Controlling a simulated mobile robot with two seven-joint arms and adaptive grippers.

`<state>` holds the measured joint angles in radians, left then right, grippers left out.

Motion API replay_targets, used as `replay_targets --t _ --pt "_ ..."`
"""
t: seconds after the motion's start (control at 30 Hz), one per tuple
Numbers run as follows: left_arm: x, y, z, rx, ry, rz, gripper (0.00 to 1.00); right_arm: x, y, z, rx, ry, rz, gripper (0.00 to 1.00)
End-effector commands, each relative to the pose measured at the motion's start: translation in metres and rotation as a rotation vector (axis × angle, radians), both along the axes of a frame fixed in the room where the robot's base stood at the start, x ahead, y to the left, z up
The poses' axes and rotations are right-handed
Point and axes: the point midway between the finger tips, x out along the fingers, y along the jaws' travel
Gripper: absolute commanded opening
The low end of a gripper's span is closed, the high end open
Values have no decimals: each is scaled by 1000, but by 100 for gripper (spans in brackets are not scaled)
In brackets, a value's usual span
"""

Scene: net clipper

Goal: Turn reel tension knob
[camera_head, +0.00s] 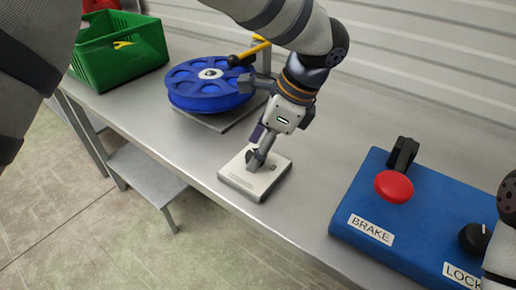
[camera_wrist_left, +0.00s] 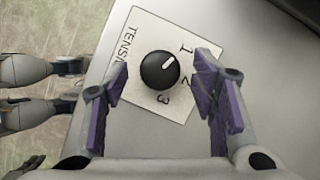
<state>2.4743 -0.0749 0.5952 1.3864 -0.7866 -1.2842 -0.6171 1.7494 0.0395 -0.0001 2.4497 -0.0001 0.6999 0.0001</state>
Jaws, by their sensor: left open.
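The tension knob (camera_wrist_left: 160,70) is black and round with a white pointer line, on a pale plate (camera_wrist_left: 150,28) marked TENSION and 1, 2, 3. Its pointer is directed up and right, toward the 1. My left gripper (camera_wrist_left: 163,95) is open, with a purple-padded finger on either side of the knob and a gap to each. In the head view my left gripper (camera_head: 258,158) points down at the plate (camera_head: 238,182) and largely hides the knob. Part of my right arm shows at the right edge, but its gripper is not seen.
A blue reel (camera_head: 205,88) stands behind my left gripper, near a green crate (camera_head: 120,50). The metal table (camera_head: 315,165) has free room between plate and box.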

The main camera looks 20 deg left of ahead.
Motion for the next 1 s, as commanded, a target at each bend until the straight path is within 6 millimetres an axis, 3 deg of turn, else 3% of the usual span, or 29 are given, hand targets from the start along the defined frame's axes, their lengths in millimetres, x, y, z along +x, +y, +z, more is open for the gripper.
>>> replay_targets --t 0.33,0.57,1.0 --pt "0 4 -8 -1 0 0 52 1 0 0 0 -2 0 0" --pt "0 3 -8 -1 0 0 4 1 0 0 0 -2 0 0" --pt "1 3 -8 0 -1 87 5 1 0 1 0 -3 0 0"
